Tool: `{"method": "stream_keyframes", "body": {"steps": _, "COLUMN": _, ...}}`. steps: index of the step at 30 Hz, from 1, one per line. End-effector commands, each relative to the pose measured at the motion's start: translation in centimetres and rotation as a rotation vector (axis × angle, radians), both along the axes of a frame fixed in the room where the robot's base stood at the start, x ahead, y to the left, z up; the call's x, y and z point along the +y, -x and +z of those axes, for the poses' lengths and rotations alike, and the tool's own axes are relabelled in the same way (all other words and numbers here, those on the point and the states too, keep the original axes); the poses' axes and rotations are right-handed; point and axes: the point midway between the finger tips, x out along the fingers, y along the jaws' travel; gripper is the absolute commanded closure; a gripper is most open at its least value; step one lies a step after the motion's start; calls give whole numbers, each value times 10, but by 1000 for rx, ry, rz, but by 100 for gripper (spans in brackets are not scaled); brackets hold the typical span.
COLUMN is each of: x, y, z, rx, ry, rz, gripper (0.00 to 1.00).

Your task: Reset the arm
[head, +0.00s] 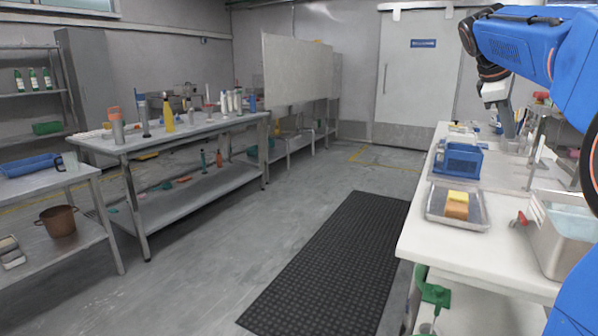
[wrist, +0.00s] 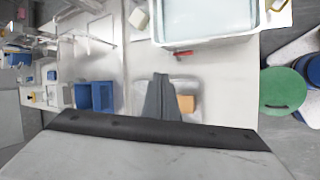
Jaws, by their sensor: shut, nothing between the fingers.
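My gripper (head: 508,128) hangs pointing down over the far part of the white counter at the right of the head view. My blue arm reaches in from the right edge above it. In the wrist view the gripper's grey fingers (wrist: 162,82) are together, with nothing seen between them. They overlap the metal tray with the sponge in that picture. I cannot tell the exact height of the fingertips above the counter.
The white counter (head: 440,237) holds a blue basket (head: 458,161), a metal tray (head: 430,207) with a yellow-and-brown sponge (head: 457,206), and a steel basin (head: 545,237). Clear containers (head: 516,147) stand near my gripper. A black mat (head: 335,262) covers the floor; metal tables stand left.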

Motion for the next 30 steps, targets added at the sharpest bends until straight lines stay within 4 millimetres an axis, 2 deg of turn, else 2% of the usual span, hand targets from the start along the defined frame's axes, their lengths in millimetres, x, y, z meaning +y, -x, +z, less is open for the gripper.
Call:
{"method": "stream_keyframes", "body": {"steps": 3, "x": 33, "y": 24, "z": -20, "rx": -66, "ry": -53, "rz": -23, "gripper": 100}}
{"method": "stream_keyframes", "body": {"steps": 14, "x": 123, "y": 101, "z": -100, "rx": -244, "ry": -248, "rz": -142, "gripper": 100}}
{"method": "stream_keyframes", "body": {"steps": 23, "x": 188, "y": 175, "z": -182, "rx": -356, "ry": -433, "rz": -284, "gripper": 100}}
{"method": "stream_keyframes", "body": {"steps": 30, "x": 232, "y": 238, "z": -258, "rx": -422, "ry": -585, "rz": -426, "gripper": 100}}
